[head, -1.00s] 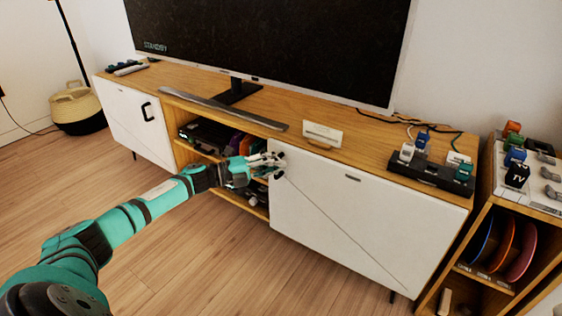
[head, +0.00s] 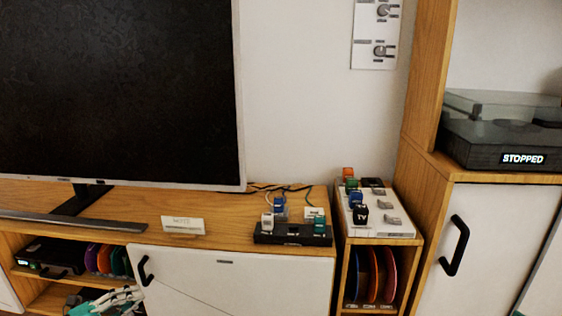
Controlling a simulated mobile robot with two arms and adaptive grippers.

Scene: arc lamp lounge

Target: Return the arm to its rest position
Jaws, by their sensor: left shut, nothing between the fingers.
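My left gripper (head: 124,298) shows at the bottom left in the head view. It is shut and empty, with the lower part cut off by the picture edge. It is in front of the open shelves of the wooden TV cabinet (head: 212,237). It is below and left of the black handle (head: 146,270) on the white cabinet door (head: 235,285), and looks apart from it. My right gripper is not in view.
A large TV (head: 110,95) and soundbar (head: 70,220) stand on the cabinet. A black dock (head: 292,238) holds small coloured blocks. A side shelf (head: 378,240) holds several discs. At right, a turntable (head: 500,140) reading STOPPED sits above a white door (head: 480,260) with a black handle.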

